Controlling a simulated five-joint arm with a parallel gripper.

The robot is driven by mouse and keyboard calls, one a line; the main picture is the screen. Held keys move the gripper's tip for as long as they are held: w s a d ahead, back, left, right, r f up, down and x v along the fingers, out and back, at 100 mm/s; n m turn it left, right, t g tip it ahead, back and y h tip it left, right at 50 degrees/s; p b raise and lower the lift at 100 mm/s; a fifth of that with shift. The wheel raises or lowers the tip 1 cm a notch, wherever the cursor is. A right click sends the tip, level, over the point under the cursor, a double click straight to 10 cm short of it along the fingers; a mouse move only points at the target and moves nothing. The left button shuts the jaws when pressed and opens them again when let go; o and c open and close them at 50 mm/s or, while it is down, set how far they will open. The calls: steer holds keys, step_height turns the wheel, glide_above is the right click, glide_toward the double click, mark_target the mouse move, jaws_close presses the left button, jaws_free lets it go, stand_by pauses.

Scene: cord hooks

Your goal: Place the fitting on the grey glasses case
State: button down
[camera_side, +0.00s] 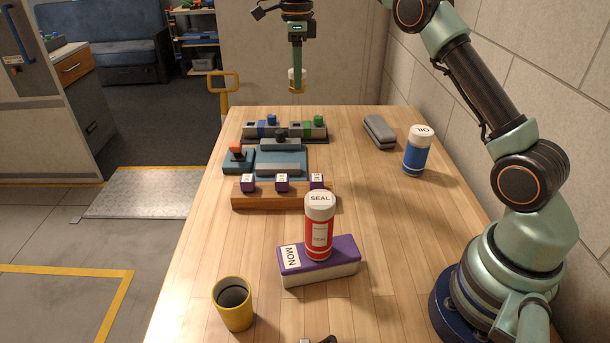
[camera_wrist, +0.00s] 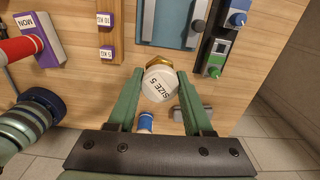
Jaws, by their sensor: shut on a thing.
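The fitting (camera_wrist: 160,84) has a white round top marked "SIZE 5" and a brass hex part. My gripper (camera_wrist: 161,88) is shut on it, one green finger on each side. In the side view my gripper (camera_side: 297,80) hangs high above the far end of the table with the fitting (camera_side: 297,74) in it. The grey glasses case (camera_side: 379,132) lies on the table at the far right, lower than the gripper and to its right. In the wrist view the case (camera_wrist: 207,114) shows partly behind a finger.
A blue OIL bottle (camera_side: 417,152) stands close to the case. A red SEAL bottle (camera_side: 319,228) stands on a purple MON box (camera_side: 335,265). A yellow cup (camera_side: 233,305), a wooden rack of purple blocks (camera_side: 270,200) and blue-grey fixtures (camera_side: 282,160) fill the left side.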

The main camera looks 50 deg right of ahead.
steer(key=s+d+r+m, duration=0.1)
steer(key=s+d+m, duration=0.3)
steer(key=d, duration=0.9)
steer(key=m, duration=0.5)
glide_above(384, 134)
step_height(384, 134, down, 19)
steer(key=shift+r, duration=0.1)
steer(key=shift+c, duration=1.5)
jaws_free()
steer(key=shift+f, duration=0.2)
steer(key=shift+r, duration=0.15)
